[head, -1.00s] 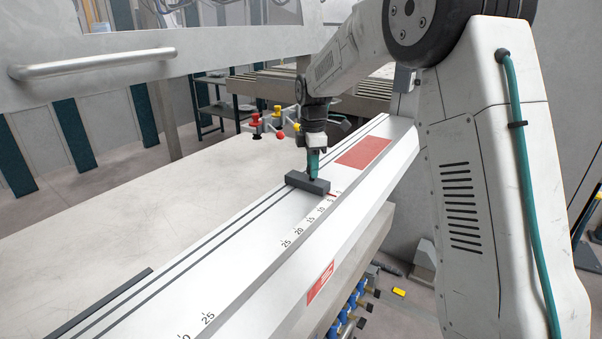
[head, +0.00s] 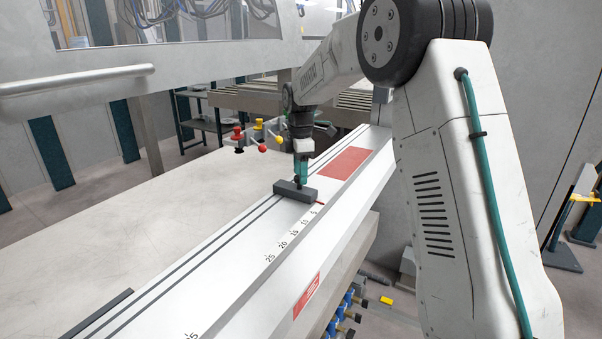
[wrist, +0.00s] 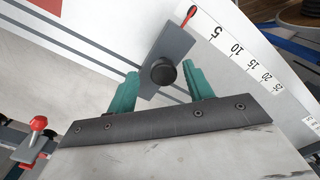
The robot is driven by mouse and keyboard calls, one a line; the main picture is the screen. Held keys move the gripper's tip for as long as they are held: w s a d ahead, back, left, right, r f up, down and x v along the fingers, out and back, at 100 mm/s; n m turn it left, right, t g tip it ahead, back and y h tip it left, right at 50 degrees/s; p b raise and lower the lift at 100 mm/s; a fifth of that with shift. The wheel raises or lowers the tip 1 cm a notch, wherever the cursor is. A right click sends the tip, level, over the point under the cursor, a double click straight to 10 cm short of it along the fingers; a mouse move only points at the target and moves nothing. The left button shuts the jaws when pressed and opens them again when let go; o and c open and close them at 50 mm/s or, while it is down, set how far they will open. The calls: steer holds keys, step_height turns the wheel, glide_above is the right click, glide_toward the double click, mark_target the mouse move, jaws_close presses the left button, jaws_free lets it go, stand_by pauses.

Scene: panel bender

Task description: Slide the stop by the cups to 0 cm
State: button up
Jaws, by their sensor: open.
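The stop (head: 290,190) is a dark grey block lying across the white rail (head: 225,243), beside its printed scale. In the wrist view the stop (wrist: 176,48) is a grey plate with a round black knob (wrist: 163,73). A red pointer (wrist: 189,13) shows at its scale end, just beyond the 5 mark, away from 10. The 0 mark is not readable. My gripper (head: 300,182) is directly over the stop. Its teal fingers (wrist: 162,85) are open, one on each side of the knob, with visible gaps.
A red panel (head: 343,168) lies on the rail beyond the stop. A pale sheet (head: 150,215) covers the table at left. Blue-bodied parts (head: 345,308) hang below the rail's near side.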

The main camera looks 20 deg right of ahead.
step_height(320, 180, up, 7)
steer(key=shift+d, duration=0.1)
stand_by(0.6)
steer(key=shift+m, duration=0.7)
steer(key=s+a+m, duration=0.1)
steer(key=s+m, duration=0.4)
steer(key=s, duration=0.9)
steer(key=s+a+m+t, duration=0.1)
steer(key=s+m, duration=0.4)
steer(key=s, duration=1)
steer(key=s+a+f+m, duration=0.1)
steer(key=s+a+m, duration=0.2)
steer(key=s, duration=1.2)
steer(key=shift+s+m, duration=0.25)
steer(key=shift+m, duration=0.65)
steer(key=shift+a, duration=0.1)
